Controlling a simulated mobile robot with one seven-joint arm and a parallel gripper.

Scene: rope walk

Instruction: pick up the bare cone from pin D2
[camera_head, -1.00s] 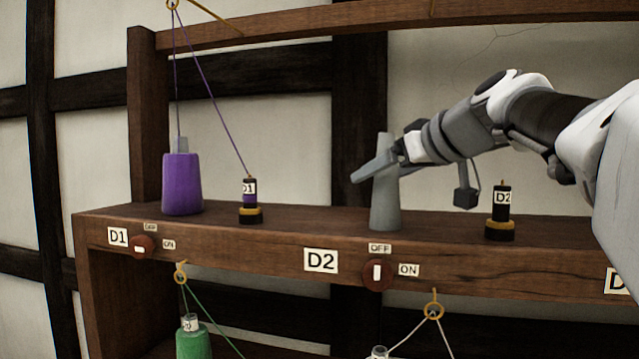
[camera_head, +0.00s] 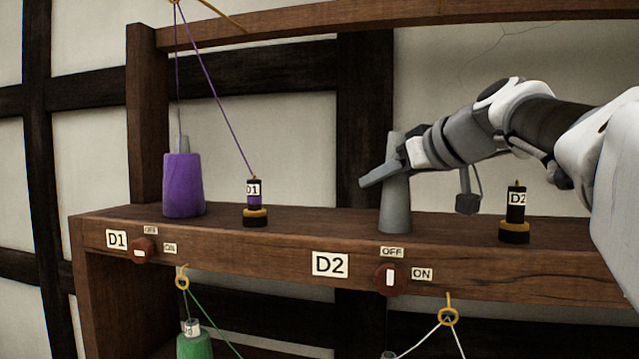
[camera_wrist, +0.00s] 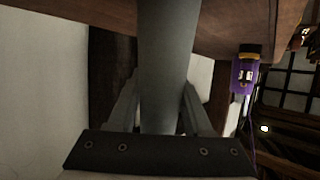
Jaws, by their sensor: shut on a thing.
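The bare grey cone (camera_head: 395,212) stands upright on the upper shelf, behind the D2 label (camera_head: 330,264). No thread shows on it. My gripper (camera_head: 378,172) reaches in from the right and is shut on the cone's upper part. In the wrist view the cone (camera_wrist: 167,45) runs between the two fingers of my gripper (camera_wrist: 160,110). The cone's base appears on or very close to the shelf; I cannot tell whether it touches. The pin is hidden.
A purple wound cone (camera_head: 183,185) with thread stands left on the shelf (camera_head: 300,225). A D1 bobbin (camera_head: 254,203) and a D2 bobbin (camera_head: 515,213) flank the grey cone. A D2 switch (camera_head: 391,279) is on the front edge. A green cone (camera_head: 195,346) is below.

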